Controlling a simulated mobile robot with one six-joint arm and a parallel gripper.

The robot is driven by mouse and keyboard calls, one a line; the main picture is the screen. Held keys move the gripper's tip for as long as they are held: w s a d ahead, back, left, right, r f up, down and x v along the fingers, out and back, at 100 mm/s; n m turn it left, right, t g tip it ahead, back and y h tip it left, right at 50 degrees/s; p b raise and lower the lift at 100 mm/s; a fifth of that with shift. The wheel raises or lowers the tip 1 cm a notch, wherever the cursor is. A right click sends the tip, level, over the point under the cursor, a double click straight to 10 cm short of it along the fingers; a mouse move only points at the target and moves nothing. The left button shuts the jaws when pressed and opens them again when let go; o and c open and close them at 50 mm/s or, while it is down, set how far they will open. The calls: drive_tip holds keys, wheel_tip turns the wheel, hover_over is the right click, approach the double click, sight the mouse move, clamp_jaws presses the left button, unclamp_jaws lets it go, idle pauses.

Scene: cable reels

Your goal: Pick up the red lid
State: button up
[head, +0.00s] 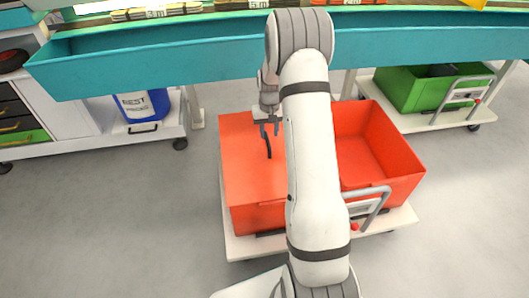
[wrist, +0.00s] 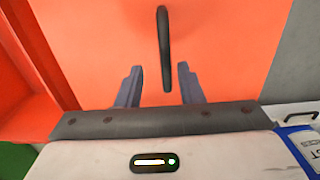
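The red lid (head: 243,175) lies flat over the left part of a red crate (head: 408,160) in the head view. It bears a thin black handle (head: 268,147). The lid (wrist: 225,45) fills most of the wrist view, with its handle (wrist: 164,45) running upright in the picture. My gripper (head: 269,134) is just above the lid at the far end of the handle. In the wrist view its two fingers (wrist: 160,82) are apart, one on each side of the handle's near end. I see no contact with the handle. My arm hides the middle of the crate.
The crate stands on a white trolley (head: 245,245) with a grey push handle (head: 372,205). A teal shelf edge (head: 160,60) runs close behind my gripper. A green crate (head: 420,90) on another trolley stands right. A blue container (head: 140,105) stands left. The grey floor is clear.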

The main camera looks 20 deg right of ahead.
sight(267, 139)
drive_tip(key=f+b, duration=0.1)
drive_tip(key=f, duration=0.2)
drive_tip(key=f+b, duration=0.1)
drive_tip(key=f, duration=0.1)
drive_tip(key=shift+w+a+b, duration=0.1)
drive_tip(key=shift+a+b, duration=0.25)
drive_tip(key=shift+c, duration=0.5)
clamp_jaws()
